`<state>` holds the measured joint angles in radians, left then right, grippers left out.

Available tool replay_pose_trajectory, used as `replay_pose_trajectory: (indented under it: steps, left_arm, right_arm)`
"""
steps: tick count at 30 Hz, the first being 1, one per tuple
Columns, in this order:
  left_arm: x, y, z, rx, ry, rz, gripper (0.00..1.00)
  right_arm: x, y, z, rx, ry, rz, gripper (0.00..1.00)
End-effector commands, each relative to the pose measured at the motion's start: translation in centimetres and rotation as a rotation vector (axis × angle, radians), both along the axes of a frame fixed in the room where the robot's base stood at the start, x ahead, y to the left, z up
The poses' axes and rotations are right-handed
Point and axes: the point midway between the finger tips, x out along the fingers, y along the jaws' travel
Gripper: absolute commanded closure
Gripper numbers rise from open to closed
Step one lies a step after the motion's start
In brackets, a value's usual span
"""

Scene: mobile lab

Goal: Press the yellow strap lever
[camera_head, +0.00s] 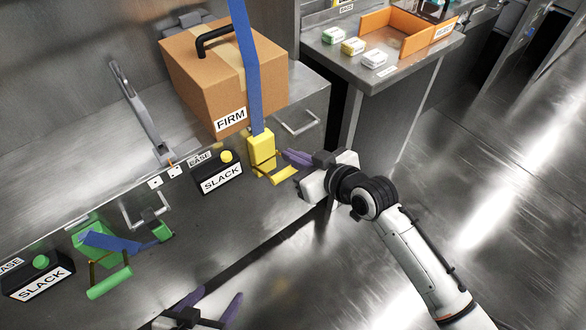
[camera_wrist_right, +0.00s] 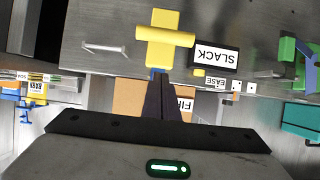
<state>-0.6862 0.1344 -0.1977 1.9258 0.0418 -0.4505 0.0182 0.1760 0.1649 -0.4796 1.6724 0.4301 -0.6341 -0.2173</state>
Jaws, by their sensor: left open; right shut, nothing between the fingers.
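The yellow strap lever (camera_head: 284,176) is a bar on the yellow ratchet body (camera_head: 261,147) at the front of the counter. A blue strap (camera_head: 246,50) rises from it across the cardboard box (camera_head: 215,85) labelled FIRM. In the right wrist view the lever (camera_wrist_right: 165,38) is a crosswise yellow bar. My right gripper (camera_head: 290,156) is shut and empty, its purple tips just right of the yellow body and above the lever bar; contact cannot be told. Its fingers (camera_wrist_right: 159,78) show in the wrist view. My left gripper (camera_head: 212,302) is open and empty at the bottom edge.
A SLACK box with a yellow button (camera_head: 221,172) stands left of the yellow ratchet. A green ratchet lever (camera_head: 109,283) and another SLACK box (camera_head: 38,278) are at the lower left. A side table (camera_head: 420,60) with small packs is behind. The floor at right is clear.

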Motion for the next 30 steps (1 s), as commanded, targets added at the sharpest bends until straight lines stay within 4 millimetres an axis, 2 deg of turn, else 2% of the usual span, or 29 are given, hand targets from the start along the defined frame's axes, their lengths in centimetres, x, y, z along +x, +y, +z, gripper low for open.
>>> replay_pose_trajectory:
  steps: [2, 3, 9, 23, 30]
  left_arm:
    - [0.0, -0.1, -0.2, -0.001, 0.000, -0.002, 0.35]
    - [0.0, -0.1, -0.2, -0.001, -0.001, -0.003, 0.35]
    - [0.2, -0.2, 0.0, -0.002, -0.008, -0.004, 0.35]
    - [0.1, -0.2, -0.2, -0.001, -0.003, -0.004, 0.35]
    - [0.0, -0.2, -1.9, 0.002, 0.003, -0.006, 0.35]
  right_arm:
    - [1.1, 0.9, -0.8, 0.000, 0.000, 0.001, 1.00]
    - [0.6, 0.5, -1.9, -0.003, 0.005, 0.001, 1.00]
    - [0.2, 0.2, -4.0, -0.002, 0.002, 0.000, 1.00]
    - [0.1, 0.1, -4.5, -0.001, -0.001, 0.000, 1.00]
    - [0.0, 0.7, -5.3, 0.013, -0.021, 0.015, 1.00]
